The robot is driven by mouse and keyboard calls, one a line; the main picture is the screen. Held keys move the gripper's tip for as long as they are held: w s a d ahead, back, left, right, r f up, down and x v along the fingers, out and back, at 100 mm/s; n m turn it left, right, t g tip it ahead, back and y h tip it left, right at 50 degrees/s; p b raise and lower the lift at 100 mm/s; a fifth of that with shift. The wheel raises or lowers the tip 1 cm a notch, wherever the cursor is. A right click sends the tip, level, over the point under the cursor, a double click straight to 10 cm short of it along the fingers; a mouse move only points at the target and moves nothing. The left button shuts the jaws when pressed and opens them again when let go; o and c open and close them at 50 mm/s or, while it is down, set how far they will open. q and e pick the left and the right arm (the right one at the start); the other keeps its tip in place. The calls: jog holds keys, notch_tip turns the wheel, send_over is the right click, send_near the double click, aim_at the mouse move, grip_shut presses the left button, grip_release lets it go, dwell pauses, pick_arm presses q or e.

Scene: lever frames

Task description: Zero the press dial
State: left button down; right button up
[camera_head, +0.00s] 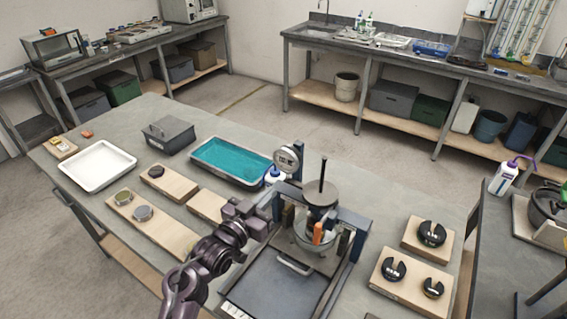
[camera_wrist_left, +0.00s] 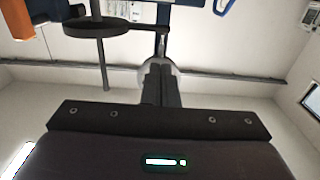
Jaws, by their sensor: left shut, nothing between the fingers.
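The press dial (camera_head: 287,160) is a round, pale-faced gauge on the blue-framed press (camera_head: 357,222), left of the upright rod. Its reading is too small to make out. My left gripper (camera_head: 272,197) is just below and left of the dial, beside the press, with its fingers shut and empty. In the left wrist view the shut fingers (camera_wrist_left: 161,83) point at a pale round shape, which looks like the dial, partly hidden behind them. I cannot tell whether they touch it. The press's dark disc (camera_wrist_left: 85,28) is at upper left there. My right gripper is not in view.
A teal-filled tray (camera_head: 230,160) and a white bottle stand just behind the gripper. Wooden boards with round samples lie left, near a white tray (camera_head: 97,165). Boards with black slotted weights (camera_head: 432,233) lie right of the press. A dark plate with a handle lies in front.

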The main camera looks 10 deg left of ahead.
pick_arm(q)
jog(key=b+x, duration=0.1)
jog(key=x, duration=0.3)
jog(key=shift+w+d+b, duration=0.15)
jog(key=shift+w+b, duration=0.1)
jog(key=shift+b, duration=0.05)
jog(key=shift+x, duration=0.85)
jog(key=shift+r+p, duration=0.35)
jog(key=shift+r, duration=0.15)
jog(key=shift+r+p, duration=0.1)
jog(key=shift+p, duration=0.2)
jog(key=p, duration=0.3)
send_near(288, 174)
jog(key=shift+w+d, duration=0.1)
jog(key=shift+w, duration=0.15)
